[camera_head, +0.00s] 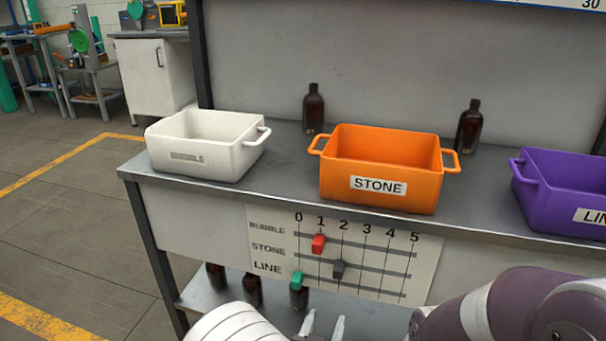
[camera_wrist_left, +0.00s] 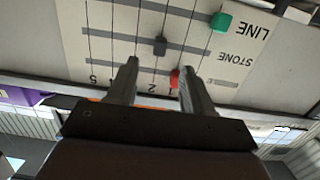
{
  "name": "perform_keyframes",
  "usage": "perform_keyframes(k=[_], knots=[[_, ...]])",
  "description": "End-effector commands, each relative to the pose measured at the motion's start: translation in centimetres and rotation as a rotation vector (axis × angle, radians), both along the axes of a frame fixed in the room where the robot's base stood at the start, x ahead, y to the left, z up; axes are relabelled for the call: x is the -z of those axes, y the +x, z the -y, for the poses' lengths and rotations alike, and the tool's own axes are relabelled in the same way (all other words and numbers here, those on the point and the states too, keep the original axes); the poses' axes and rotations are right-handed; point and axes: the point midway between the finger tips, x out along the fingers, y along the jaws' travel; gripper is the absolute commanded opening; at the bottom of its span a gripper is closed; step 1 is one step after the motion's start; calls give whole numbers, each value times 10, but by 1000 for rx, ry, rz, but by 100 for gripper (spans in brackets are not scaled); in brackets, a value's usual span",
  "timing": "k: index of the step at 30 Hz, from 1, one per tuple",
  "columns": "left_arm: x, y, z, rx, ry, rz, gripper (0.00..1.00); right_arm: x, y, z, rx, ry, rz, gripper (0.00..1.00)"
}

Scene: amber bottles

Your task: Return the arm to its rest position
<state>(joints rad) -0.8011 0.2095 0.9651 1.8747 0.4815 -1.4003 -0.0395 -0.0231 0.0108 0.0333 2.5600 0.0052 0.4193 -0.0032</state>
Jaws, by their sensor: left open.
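My left gripper (camera_head: 323,326) shows at the bottom of the head view, in front of the counter and below the slider board. In the left wrist view its two fingers (camera_wrist_left: 158,66) are spread apart with nothing between them. Behind them is the slider board (camera_head: 390,288), upside down in that view (camera_wrist_left: 115,25). The red slider (camera_head: 318,244) is at 1, the dark grey slider (camera_head: 338,269) at 2 and the green slider (camera_head: 297,280) at 0. In the wrist view the red slider (camera_wrist_left: 175,78) appears beside a finger; contact cannot be told. No right gripper shows.
A white bin (camera_head: 205,163), an orange STONE bin (camera_head: 385,187) and a purple bin (camera_head: 560,202) stand on the counter. Dark bottles (camera_head: 313,110) (camera_head: 468,127) stand behind them. More bottles (camera_head: 252,290) are on the lower shelf. Part of my arm fills the lower right.

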Motion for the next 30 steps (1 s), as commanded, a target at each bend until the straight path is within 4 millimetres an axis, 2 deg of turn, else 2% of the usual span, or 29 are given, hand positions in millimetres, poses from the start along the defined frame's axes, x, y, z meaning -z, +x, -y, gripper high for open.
perform_keyframes(k=[2,3,5,7,10,15,17,19,21,22,23,24,26,30], knots=[[40,-14,1,40,73,-187,51,0,0,0,0,0,0,43],[62,-27,2,75,125,-325,51,0,0,0,0,0,0,43],[84,-48,-6,111,204,-541,51,0,0,0,0,0,0,43],[95,-70,-31,118,283,-773,51,0,0,0,0,0,0,43],[89,-100,-76,95,363,-1032,51,0,0,0,0,0,0,43],[53,-142,-157,-2,414,-1335,51,0,0,0,0,0,0,43],[37,-151,-183,-54,399,-1393,51,0,0,0,0,0,0,43],[18,-149,-212,-135,344,-1395,51,0,0,0,0,0,0,43],[1,-134,-236,-232,254,-1342,51,0,0,0,0,0,0,43],[1,-134,-247,-273,222,-1348,51,0,0,0,0,0,0,43],[-27,-134,-243,-259,232,-1349,51,-29,-1,0,0,0,-2,43],[-45,-134,-242,-254,237,-1350,51,-47,0,0,0,0,-1,43],[-65,-134,-241,-252,237,-1350,51,-68,1,0,0,0,2,43],[-119,-134,-241,-252,238,-1348,51,-122,0,0,0,0,1,43]])
